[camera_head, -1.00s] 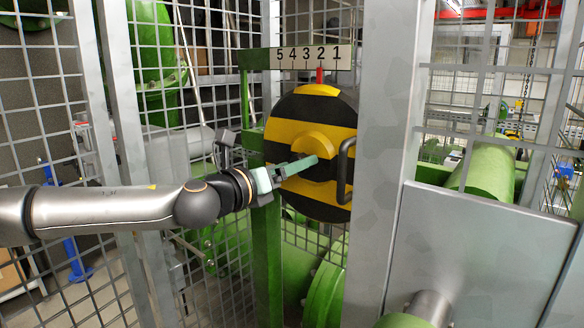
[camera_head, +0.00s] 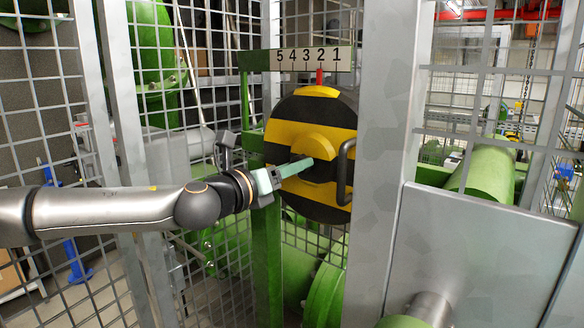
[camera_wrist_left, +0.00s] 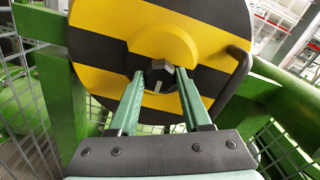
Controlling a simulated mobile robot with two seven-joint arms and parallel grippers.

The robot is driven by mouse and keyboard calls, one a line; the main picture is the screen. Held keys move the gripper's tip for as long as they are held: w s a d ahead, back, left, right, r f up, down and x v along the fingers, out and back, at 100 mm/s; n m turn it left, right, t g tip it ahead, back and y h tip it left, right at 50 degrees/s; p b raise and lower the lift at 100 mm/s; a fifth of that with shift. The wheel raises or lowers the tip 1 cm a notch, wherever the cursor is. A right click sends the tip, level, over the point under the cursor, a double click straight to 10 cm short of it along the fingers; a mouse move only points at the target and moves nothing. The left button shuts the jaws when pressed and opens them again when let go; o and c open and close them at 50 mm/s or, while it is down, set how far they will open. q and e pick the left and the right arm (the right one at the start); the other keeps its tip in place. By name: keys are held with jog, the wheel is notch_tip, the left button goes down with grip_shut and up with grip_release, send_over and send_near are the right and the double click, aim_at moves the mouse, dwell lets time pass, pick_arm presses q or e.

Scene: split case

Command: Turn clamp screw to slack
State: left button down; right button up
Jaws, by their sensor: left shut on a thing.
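The clamp screw (camera_wrist_left: 159,77) is a dark hexagonal head at the middle of a round disc (camera_head: 318,108) with black and yellow stripes. My left gripper (camera_wrist_left: 160,76) has its two green fingers on either side of the screw head, shut on it, in the wrist view. In the head view the left gripper (camera_head: 306,164) reaches in from the left to the disc's middle, and the screw is mostly hidden there. My right gripper is not in view.
A black handle (camera_head: 345,172) stands out at the disc's right side.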

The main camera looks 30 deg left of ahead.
pick_arm(q)
jog(key=shift+n, duration=0.3)
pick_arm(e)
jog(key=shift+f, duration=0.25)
pick_arm(q)
jog(key=n+b, duration=0.4)
jog(key=n, duration=0.6)
jog(key=n+b, duration=0.4)
jog(key=n, duration=0.7)
jog(key=n+b, duration=0.5)
jog(key=n, duration=0.6)
jog(key=shift+f, duration=0.25)
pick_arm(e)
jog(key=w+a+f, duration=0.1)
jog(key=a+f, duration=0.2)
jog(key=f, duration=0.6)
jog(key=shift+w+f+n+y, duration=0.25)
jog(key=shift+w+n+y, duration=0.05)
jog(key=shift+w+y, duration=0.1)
pick_arm(q)
jog(key=shift+n, duration=0.3)
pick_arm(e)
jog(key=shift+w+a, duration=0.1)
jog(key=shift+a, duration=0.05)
